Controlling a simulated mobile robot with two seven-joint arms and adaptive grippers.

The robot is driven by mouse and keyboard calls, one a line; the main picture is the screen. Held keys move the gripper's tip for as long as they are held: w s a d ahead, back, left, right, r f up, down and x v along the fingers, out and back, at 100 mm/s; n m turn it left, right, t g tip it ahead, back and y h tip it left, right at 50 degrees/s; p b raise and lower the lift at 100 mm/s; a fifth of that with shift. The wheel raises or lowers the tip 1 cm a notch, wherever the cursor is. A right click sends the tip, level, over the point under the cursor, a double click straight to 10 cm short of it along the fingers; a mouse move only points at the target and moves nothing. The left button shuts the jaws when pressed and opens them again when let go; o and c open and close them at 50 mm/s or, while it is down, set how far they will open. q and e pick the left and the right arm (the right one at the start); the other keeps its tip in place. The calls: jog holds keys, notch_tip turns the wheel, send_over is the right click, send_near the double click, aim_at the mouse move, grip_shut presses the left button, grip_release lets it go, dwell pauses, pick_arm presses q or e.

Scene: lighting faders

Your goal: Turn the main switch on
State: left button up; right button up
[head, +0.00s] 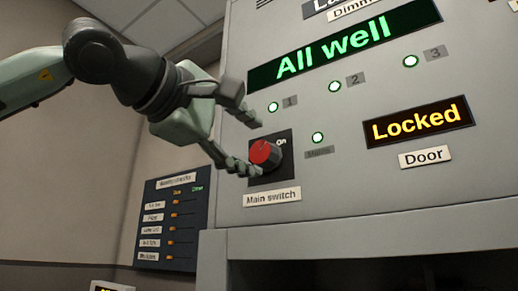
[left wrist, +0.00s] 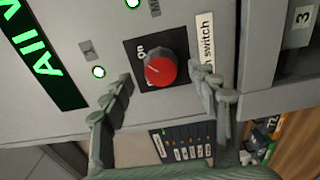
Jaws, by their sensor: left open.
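The main switch is a round red knob (head: 264,153) on a black plate (head: 286,146) with an "On" mark and a "Main switch" label (head: 272,197) below. My left gripper (head: 248,147) is open, with its fingers in front of the plate and the knob between them in the picture. In the left wrist view the red knob (left wrist: 160,69) shows between and beyond the open fingertips (left wrist: 163,82), with a gap on each side. A light line on the knob points away from the "On" mark in that view. My right gripper is in neither view.
The grey cabinet has an "All well" display (head: 345,45), a "Locked" display (head: 418,121) and several lit green lamps (head: 334,86). A dark panel of small sliders (head: 170,222) hangs on the wall at left. The cabinet has a ledge (head: 360,228) below the switch.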

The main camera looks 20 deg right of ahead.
pick_arm(q)
jog(key=v, duration=0.8)
jog(key=shift+s+a, duration=0.15)
jog(key=shift+a, duration=0.05)
